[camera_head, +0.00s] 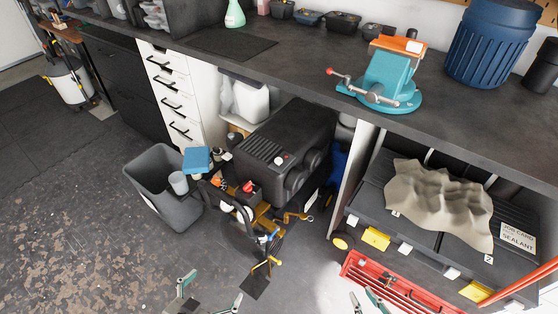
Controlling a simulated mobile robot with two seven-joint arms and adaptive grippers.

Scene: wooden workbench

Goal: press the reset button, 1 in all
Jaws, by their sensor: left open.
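A black boxy machine (300,135) stands on the floor under the workbench.
A grey bin (160,165) and a cluster of tools (249,200) stand before the machine. A red tray (395,287) lies at lower right. A teal vise (385,82) sits on the workbench (290,62). Floor at left is clear.

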